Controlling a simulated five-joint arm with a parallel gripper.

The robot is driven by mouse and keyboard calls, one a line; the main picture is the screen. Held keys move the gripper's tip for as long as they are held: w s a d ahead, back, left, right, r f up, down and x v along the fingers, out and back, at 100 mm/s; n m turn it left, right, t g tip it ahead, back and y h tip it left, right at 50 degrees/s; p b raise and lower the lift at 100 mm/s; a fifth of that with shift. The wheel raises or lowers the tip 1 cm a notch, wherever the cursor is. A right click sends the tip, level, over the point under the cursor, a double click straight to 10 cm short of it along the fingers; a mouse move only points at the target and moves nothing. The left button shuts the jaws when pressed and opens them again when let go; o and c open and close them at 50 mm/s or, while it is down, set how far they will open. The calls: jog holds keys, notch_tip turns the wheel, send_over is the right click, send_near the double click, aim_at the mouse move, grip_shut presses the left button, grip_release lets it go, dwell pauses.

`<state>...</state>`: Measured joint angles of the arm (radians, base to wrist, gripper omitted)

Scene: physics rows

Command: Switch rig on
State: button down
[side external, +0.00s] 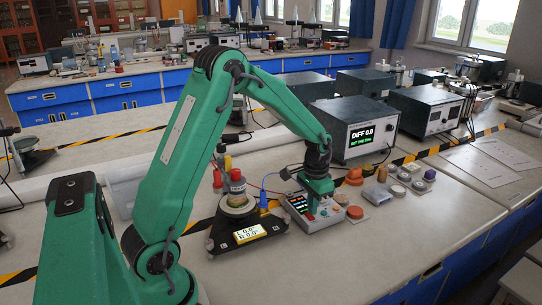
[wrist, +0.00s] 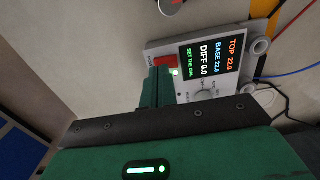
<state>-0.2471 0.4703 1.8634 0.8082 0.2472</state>
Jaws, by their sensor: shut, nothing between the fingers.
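The rig's control box (side external: 298,204) is a light grey case with a dark screen on the bench; my gripper (side external: 313,207) is over it, pointing down. In the wrist view the screen (wrist: 213,60) is lit and reads TOP 22.0, BASE 22.0, DIFF 0.0 and SET THE DIAL. A red switch (wrist: 164,61) sits at the case's edge, with a small lit green lamp (wrist: 175,72) beside it. My shut, empty green gripper (wrist: 160,76) is right at the switch and partly hides it; I cannot tell whether they touch. A grey dial (wrist: 206,95) is partly hidden.
A large instrument (side external: 352,130) behind shows DIFF 0.0. Several small discs and blocks (side external: 398,191) lie to the right. Cables run behind the box.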

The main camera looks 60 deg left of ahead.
aim_at(312, 217)
jog(key=shift+r, duration=2.8)
jog(key=s+d+r+t, duration=0.2)
jog(key=s+d+r, duration=0.4)
jog(key=s+r, duration=0.3)
jog(key=s+d+r+t, duration=0.1)
jog(key=s+d+r, duration=0.1)
jog(key=s, duration=0.4)
jog(key=s+d+r+t, duration=0.1)
jog(key=s+d+t, duration=0.1)
jog(key=s, duration=0.3)
jog(key=shift+s+d+r+t, duration=0.3)
jog(key=shift+s+d+r, duration=0.1)
jog(key=shift+d, duration=0.05)
